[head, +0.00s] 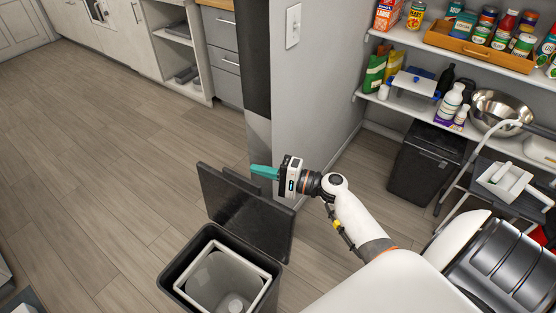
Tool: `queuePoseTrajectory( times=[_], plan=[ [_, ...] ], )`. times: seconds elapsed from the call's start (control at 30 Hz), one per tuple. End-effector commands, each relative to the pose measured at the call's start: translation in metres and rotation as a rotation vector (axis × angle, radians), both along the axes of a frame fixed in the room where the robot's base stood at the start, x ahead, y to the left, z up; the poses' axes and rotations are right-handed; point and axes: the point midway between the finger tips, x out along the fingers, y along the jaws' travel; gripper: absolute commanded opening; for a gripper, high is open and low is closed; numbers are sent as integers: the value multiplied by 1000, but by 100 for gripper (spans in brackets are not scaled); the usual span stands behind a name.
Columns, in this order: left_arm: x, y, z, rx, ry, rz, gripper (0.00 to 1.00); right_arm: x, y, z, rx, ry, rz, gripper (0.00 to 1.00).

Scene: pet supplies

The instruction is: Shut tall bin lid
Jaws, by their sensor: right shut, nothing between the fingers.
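The tall bin (177,277) is dark grey and stands at the lower centre of the head view. Its lid (240,208) is open and stands up at the far side of the rim. Inside the bin is a light grey liner (228,273) with a small pale object at the bottom. My right gripper (255,170) comes in from the right, its teal fingers shut and empty. In the picture they lie just above the lid's top edge; I cannot tell whether they touch it. My left gripper is out of view.
A grey wall corner (300,110) stands just beyond the gripper. Shelves (410,42) with cans and bottles are at the upper right, with another dark bin (425,160) below and a wheeled cart beside it.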

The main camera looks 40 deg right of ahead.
Motion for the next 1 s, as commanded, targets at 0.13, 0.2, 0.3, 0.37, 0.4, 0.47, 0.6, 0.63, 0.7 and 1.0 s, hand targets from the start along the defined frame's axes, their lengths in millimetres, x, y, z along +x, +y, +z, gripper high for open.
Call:
queuePoseTrajectory(
  times=[0.13,0.2,0.3,0.37,0.4,0.47,0.6,0.63,0.7,1.0],
  plan=[
    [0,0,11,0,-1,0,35,-7,16,4,1,0,0,0],
    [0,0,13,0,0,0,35,-9,19,4,0,0,0,0],
    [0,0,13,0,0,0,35,-10,22,3,-1,-1,0,0],
    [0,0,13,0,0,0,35,-10,22,2,-1,-1,0,0],
    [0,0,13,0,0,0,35,-10,22,2,-1,-1,0,0],
    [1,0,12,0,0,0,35,-10,22,2,-1,-1,0,0],
    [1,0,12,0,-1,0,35,-10,22,2,-1,-1,0,0],
    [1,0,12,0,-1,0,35,-10,22,2,-2,-1,0,0],
    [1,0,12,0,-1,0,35,-11,24,2,-6,-3,1,0],
    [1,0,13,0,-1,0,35,-24,55,7,-102,-45,2,0]
  ],
)
